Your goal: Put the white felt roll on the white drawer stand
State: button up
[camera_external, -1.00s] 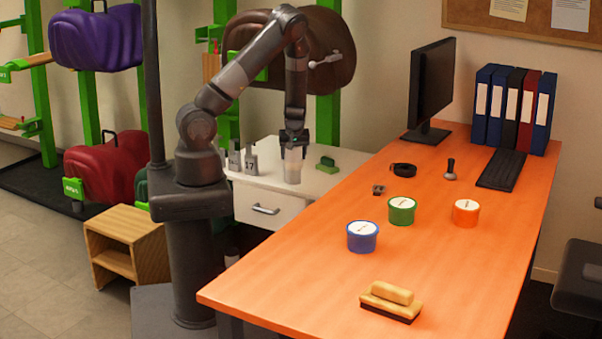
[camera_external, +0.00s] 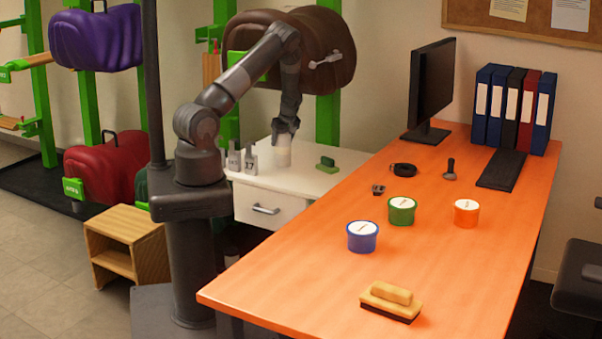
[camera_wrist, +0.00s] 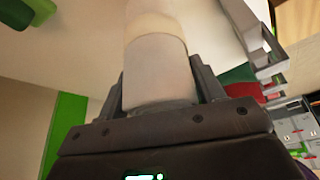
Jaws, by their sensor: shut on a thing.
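The white felt roll (camera_external: 283,154) is in my gripper (camera_external: 284,137), hanging roughly upright over the white drawer stand (camera_external: 318,182) in the external view. In the wrist view my gripper (camera_wrist: 160,92) has a finger on each side of the pale roll (camera_wrist: 156,68), which has a cream band near the top. The far end of the roll runs out of the wrist picture. I cannot tell whether its lower end touches the stand top.
Grey numbered tags (camera_external: 250,160) stand at the stand's left, and a green block (camera_external: 327,165) lies to the right on its top. The orange table (camera_external: 450,265) is close by on the right, with several tubs and a brush (camera_external: 390,302). A brown saddle (camera_external: 320,50) hangs behind.

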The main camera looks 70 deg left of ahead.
aim_at(287, 150)
jog(key=shift+a+f, duration=0.15)
jog(key=shift+a, duration=0.25)
jog(key=shift+f, duration=1.3)
jog(key=shift+f, duration=0.1)
jog(key=o, duration=1)
jog(key=v, duration=1.2)
